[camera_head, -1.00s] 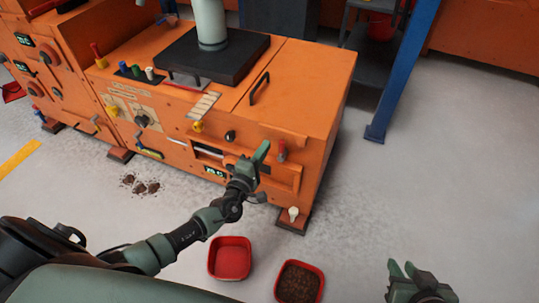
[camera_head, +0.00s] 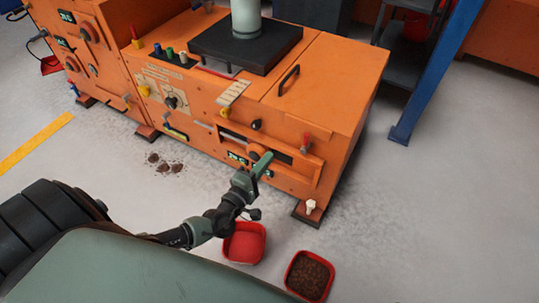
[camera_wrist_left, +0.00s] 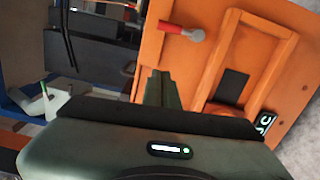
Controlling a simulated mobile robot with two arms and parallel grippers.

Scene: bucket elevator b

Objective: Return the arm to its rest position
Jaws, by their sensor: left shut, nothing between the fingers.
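My left gripper (camera_head: 262,163) is shut and empty. In the head view it stands out in front of the orange machine (camera_head: 335,85), near the slot and small display on its front face; I cannot tell whether it touches. In the left wrist view my left gripper's closed fingers (camera_wrist_left: 162,88) point at the orange panel (camera_wrist_left: 205,70), with a red-handled lever (camera_wrist_left: 182,30) above and to the right. My left arm comes in from the lower left. My right gripper is out of view.
An empty red tray (camera_head: 245,243) sits on the floor below my left gripper, partly behind my arm. A red tray of brown granules (camera_head: 309,275) stands to its right. Brown clumps (camera_head: 165,165) lie on the floor. A blue post (camera_head: 437,70) stands at the right. The floor right is clear.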

